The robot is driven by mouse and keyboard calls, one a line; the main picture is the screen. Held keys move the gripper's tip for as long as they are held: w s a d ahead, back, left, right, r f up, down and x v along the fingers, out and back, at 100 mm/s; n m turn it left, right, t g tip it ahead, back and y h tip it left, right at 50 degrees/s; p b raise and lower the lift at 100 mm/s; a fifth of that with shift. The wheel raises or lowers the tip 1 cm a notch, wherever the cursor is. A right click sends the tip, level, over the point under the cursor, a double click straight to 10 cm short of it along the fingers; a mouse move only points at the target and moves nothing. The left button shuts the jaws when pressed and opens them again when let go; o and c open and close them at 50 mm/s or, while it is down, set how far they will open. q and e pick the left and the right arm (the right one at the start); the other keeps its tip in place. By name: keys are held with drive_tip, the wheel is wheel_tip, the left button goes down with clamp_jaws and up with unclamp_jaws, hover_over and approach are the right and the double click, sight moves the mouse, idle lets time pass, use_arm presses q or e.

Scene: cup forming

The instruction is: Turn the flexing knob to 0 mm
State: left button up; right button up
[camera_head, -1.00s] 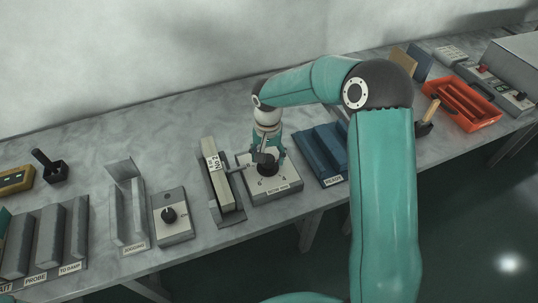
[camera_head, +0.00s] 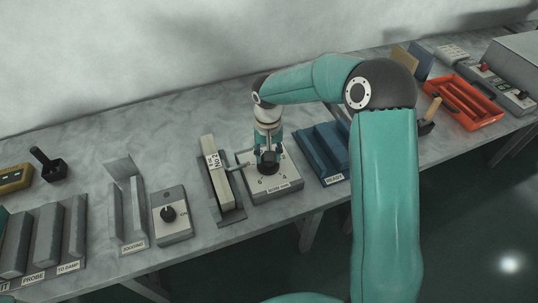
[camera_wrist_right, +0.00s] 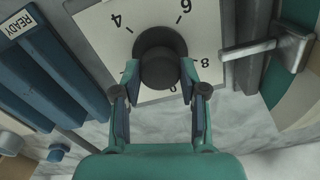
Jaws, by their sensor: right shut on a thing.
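The flexing knob is a round black knob (camera_head: 267,168) on a pale square dial plate (camera_head: 287,178) in the middle of the bench. In the right wrist view the knob (camera_wrist_right: 160,58) sits at top centre, with 4, 6 and 8 printed around it on the white plate (camera_wrist_right: 205,20). My right gripper (camera_head: 267,155) reaches straight down over the dial. Its fingers (camera_wrist_right: 160,78) are shut on the knob, one on each side. The pointer and the 0 mark are not clear to see. My left gripper is in neither view.
A long block with a label (camera_head: 212,170) and a metal lever (camera_head: 238,166) stand close left of the dial. The blue READY rack (camera_head: 325,150) stands on its right.

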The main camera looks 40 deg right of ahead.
drive_tip(key=n+b, duration=0.1)
drive_tip(key=n, duration=1.1)
drive_tip(key=shift+n, duration=0.3)
idle(0.3)
drive_tip(key=o, duration=1.1)
wheel_tip(320, 180, up, 12)
drive_tip(key=shift+f, duration=0.1)
idle(0.3)
